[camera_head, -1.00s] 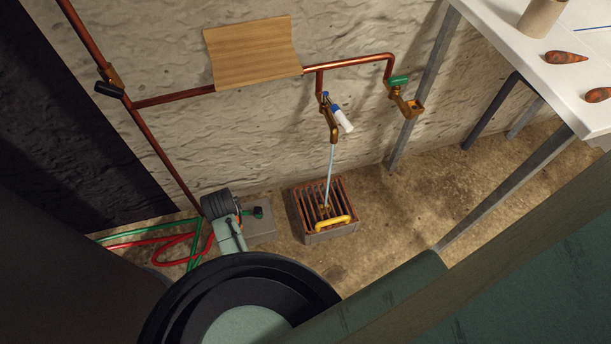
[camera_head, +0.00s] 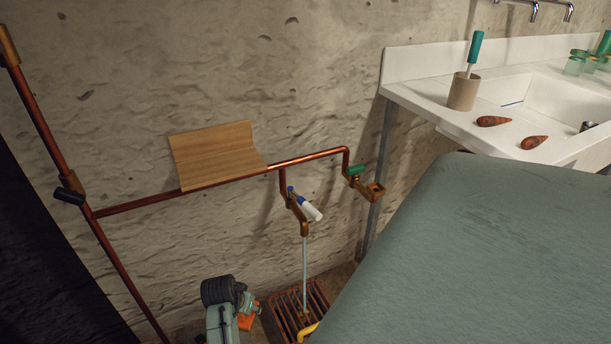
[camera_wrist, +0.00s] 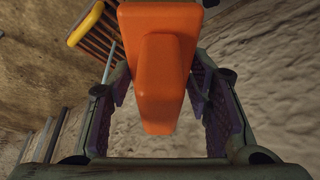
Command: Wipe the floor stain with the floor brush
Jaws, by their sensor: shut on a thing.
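My gripper (camera_head: 247,308) is low in the head view, left of the floor drain. In the wrist view, an orange piece (camera_wrist: 160,75), which looks like part of the floor brush, fills the space between the purple finger pads. The gripper is shut on it. The orange also shows below the gripper in the head view (camera_head: 247,323). The bristles are hidden. I cannot make out the floor stain in either current view; most of the floor is cut off or covered by my green body.
A slatted drain (camera_head: 284,318) with a yellow handle (camera_head: 308,331) sits right of my gripper. Water runs into it from a tap (camera_head: 304,222). Copper pipes and a wooden board (camera_head: 217,154) are on the wall. A white sink counter (camera_head: 425,95) stands at the right.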

